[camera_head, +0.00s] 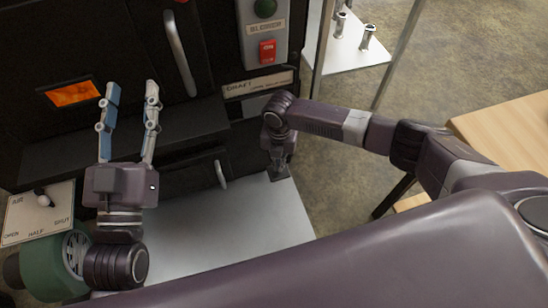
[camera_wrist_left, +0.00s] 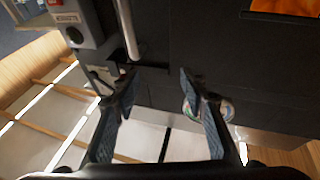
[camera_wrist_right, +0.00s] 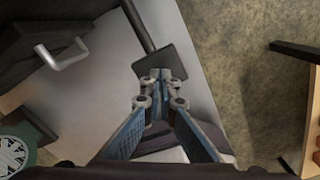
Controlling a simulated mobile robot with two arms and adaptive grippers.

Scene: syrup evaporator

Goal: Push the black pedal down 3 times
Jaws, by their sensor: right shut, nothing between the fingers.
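The black pedal (camera_wrist_right: 165,57) is a dark square plate on the end of a dark bar, over the pale floor plate in the right wrist view. My right gripper (camera_wrist_right: 160,75) is shut and empty, its fingertips over the pedal's near edge. Whether they touch it I cannot tell. In the head view my right gripper (camera_head: 281,168) points down and mostly hides the pedal. My left gripper (camera_head: 132,90) is open and empty, in front of the black evaporator front. Its spread fingers also show in the left wrist view (camera_wrist_left: 188,80).
The black evaporator (camera_head: 60,130) has an orange-lit window (camera_head: 74,93), a vertical handle (camera_head: 179,53) and a blower box with a red switch (camera_head: 267,51). An air lever panel (camera_head: 38,212) and green drum (camera_head: 50,268) stand at left. A wooden table (camera_head: 510,130) is at right.

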